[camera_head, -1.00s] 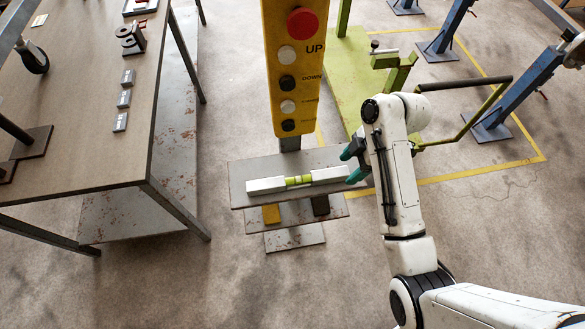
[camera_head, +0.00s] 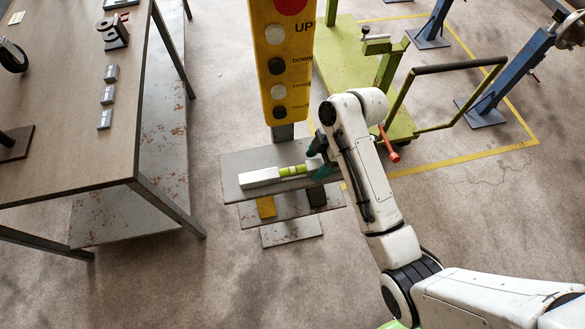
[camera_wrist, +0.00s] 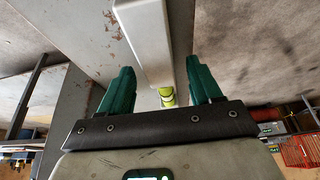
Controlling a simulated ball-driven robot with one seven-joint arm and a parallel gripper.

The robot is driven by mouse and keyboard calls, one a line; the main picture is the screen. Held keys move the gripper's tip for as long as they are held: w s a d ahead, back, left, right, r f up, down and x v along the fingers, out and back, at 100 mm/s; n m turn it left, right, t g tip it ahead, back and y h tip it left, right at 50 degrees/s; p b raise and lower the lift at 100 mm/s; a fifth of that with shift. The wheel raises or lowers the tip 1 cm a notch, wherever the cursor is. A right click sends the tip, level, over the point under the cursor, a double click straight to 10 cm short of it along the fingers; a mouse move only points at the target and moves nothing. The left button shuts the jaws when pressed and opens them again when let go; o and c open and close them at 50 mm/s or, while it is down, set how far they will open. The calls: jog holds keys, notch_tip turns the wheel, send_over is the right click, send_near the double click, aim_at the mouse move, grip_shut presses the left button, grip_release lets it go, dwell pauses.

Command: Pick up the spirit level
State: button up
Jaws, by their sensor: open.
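The spirit level (camera_head: 262,177) is a white bar with a yellow-green middle section. It lies on the grey top shelf (camera_head: 232,190) of the stand below the yellow control panel. My gripper (camera_head: 318,166) is at the level's right end and hides that end in the head view. In the wrist view the level (camera_wrist: 147,40) runs between the two green fingers of my open gripper (camera_wrist: 158,85), with its yellow-green vial section (camera_wrist: 167,97) low between them. I cannot tell whether either finger touches it.
The yellow panel (camera_head: 283,60) with buttons rises directly behind the shelf. A workbench (camera_head: 60,150) stands to the left with small grey blocks on it. A green wheeled frame (camera_head: 345,80) and blue stands (camera_head: 500,85) are behind on the right. Floor in front is clear.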

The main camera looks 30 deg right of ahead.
aim_at(296, 168)
jog(key=a, duration=0.1)
jog(key=w+a, duration=0.1)
jog(key=a, duration=0.1)
jog(key=a+p, duration=0.1)
jog(key=shift+w+a, duration=0.25)
jog(key=shift+a, duration=0.15)
jog(key=shift+w+a+f, duration=0.1)
jog(key=shift+a+f, duration=0.15)
jog(key=shift+f, duration=0.3)
jog(key=shift+c, duration=0.2)
grip_shut()
